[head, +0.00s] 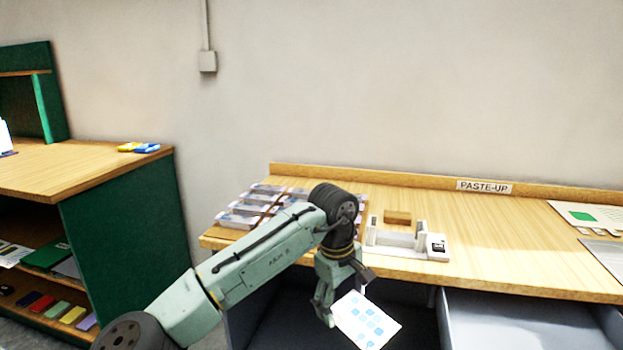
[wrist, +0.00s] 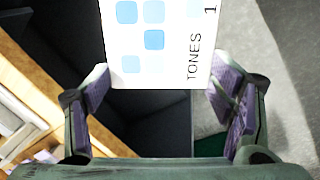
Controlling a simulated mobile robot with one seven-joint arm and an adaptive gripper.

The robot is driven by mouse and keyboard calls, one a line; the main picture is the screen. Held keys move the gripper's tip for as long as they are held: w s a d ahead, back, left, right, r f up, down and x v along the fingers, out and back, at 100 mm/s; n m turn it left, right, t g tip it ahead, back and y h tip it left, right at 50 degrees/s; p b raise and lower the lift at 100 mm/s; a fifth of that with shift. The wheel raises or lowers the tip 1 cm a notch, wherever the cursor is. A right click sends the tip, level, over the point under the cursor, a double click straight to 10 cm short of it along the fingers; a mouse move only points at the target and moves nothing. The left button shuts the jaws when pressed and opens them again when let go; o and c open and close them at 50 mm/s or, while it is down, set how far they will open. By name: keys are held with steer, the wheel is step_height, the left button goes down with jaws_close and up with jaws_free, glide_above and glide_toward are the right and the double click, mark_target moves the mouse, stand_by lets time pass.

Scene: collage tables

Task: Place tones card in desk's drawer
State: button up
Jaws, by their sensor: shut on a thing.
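The tones card (head: 366,322) is white with pale blue squares; in the wrist view (wrist: 155,45) it reads "TONES 1". My gripper (wrist: 160,84) is shut on it, a purple-padded finger at each side edge. In the head view my gripper (head: 345,290) hangs in front of the desk (head: 500,232), with the card tilted beneath it. An open drawer (head: 275,312) with a dark interior lies below the desktop, behind and under my gripper. The wrist view shows a dark drawer interior (wrist: 150,125) beyond the card. The card's height above the drawer floor is hard to tell.
A second open grey drawer (head: 520,318) is at the right. On the desktop are stacked packs (head: 243,214), a wooden block (head: 397,217), a white device (head: 410,240) and a green-marked sheet (head: 580,215). A green shelf unit (head: 125,225) stands at the left.

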steer(key=a+f+m, duration=0.1)
steer(key=a+f, duration=0.2)
steer(key=f, duration=0.5)
steer(key=a+f+m, duration=0.1)
steer(key=a+f, duration=0.3)
steer(key=f, duration=0.3)
steer(key=s+f+m, duration=0.3)
steer(key=s+f, duration=0.2)
steer(key=f, duration=0.8)
steer(key=s+f+m+g, duration=0.1)
steer(key=s+f, duration=0.4)
steer(key=f, duration=0.8)
steer(key=shift+s+d+f+m, duration=0.15)
steer(key=shift+d+f+m, duration=0.2)
steer(key=shift+m, duration=0.55)
